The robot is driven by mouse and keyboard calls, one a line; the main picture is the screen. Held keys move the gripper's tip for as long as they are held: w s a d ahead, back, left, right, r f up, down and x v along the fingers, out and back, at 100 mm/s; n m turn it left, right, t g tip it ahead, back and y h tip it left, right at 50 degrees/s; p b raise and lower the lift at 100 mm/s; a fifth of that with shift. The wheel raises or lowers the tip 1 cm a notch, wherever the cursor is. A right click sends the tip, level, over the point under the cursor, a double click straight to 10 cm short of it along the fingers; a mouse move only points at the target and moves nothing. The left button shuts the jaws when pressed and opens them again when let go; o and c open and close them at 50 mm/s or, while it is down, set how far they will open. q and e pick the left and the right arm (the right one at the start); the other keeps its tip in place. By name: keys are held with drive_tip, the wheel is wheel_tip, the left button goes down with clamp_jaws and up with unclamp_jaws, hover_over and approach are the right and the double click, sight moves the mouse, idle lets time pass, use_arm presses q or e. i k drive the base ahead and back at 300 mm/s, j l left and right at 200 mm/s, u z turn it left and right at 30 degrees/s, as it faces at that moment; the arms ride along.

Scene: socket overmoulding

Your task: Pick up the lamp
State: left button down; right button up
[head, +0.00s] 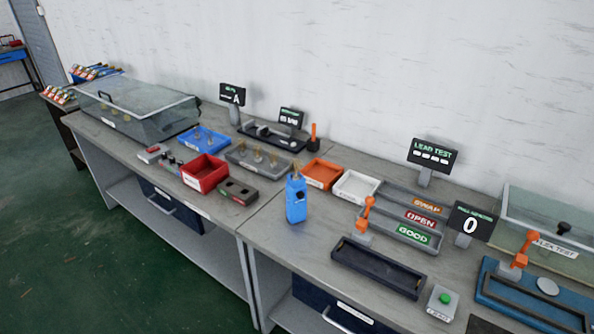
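No object here is plainly recognisable as a lamp. A blue upright hand-sized device (296,202) with a brass-coloured top and a dark spot on its front stands on the grey bench, close to the seam between two bench sections. It may be the lamp, but I cannot tell for sure. It stands free, with nothing holding it. Neither my left nor my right gripper shows in the head view.
Behind the blue device are an orange tray (322,173) and a white tray (356,187).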

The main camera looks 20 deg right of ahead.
sight(296, 165)
drive_tip(key=z, duration=0.65)
drive_tip(key=i+j+z, duration=0.2)
drive_tip(key=j+z, duration=0.25)
drive_tip(key=i+j+z, duration=0.1)
drive_tip(key=j+z, duration=0.85)
